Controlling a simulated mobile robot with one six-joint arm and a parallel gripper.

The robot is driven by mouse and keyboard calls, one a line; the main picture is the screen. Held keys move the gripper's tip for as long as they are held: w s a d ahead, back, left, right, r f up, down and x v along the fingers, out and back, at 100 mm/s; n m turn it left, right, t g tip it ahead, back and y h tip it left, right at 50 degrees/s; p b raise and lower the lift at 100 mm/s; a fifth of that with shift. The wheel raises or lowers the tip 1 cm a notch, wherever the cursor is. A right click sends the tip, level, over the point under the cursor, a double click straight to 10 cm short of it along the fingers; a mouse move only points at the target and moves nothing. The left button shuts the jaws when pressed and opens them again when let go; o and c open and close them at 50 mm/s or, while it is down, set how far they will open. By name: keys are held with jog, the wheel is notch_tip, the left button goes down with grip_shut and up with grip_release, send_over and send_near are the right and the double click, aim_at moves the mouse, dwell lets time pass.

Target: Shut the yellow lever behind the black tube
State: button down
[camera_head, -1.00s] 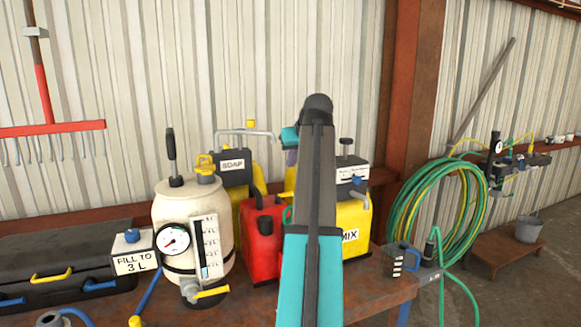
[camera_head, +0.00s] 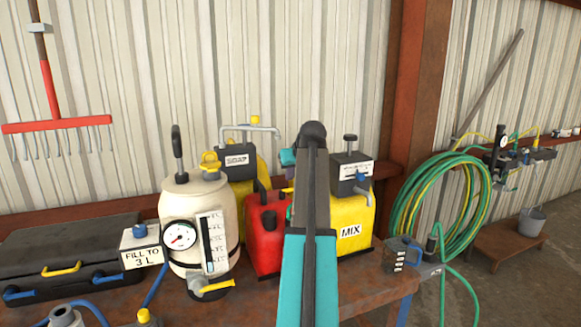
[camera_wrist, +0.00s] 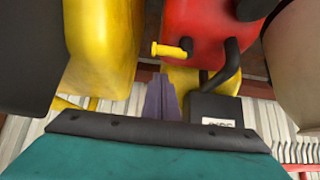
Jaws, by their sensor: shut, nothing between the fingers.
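A yellow lever (camera_wrist: 168,49) on a short dark stem sits by the red can (camera_wrist: 208,25) in the wrist view. A curved black tube (camera_wrist: 230,70) is right of it there. In the head view the gripper (camera_head: 288,173) is partly hidden behind my arm.
A cream tank (camera_head: 195,205) with a gauge and another yellow lever (camera_head: 216,286) stands left. The yellow SOAP container (camera_head: 243,193) is behind the red can, the yellow MIX container (camera_head: 352,215) to its right. A black case (camera_head: 75,250) lies at far left.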

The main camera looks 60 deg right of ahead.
jog(key=shift+s+a+f+p, duration=0.15)
jog(key=shift+s+a+f, duration=0.1)
jog(key=shift+f, duration=0.25)
jog(key=shift+s+a+f+p, duration=0.15)
jog(key=shift+s+f, duration=0.1)
jog(key=shift+f, duration=0.2)
jog(key=shift+s+d, duration=0.15)
jog(key=shift+s, duration=0.15)
jog(key=shift+m, duration=0.3)
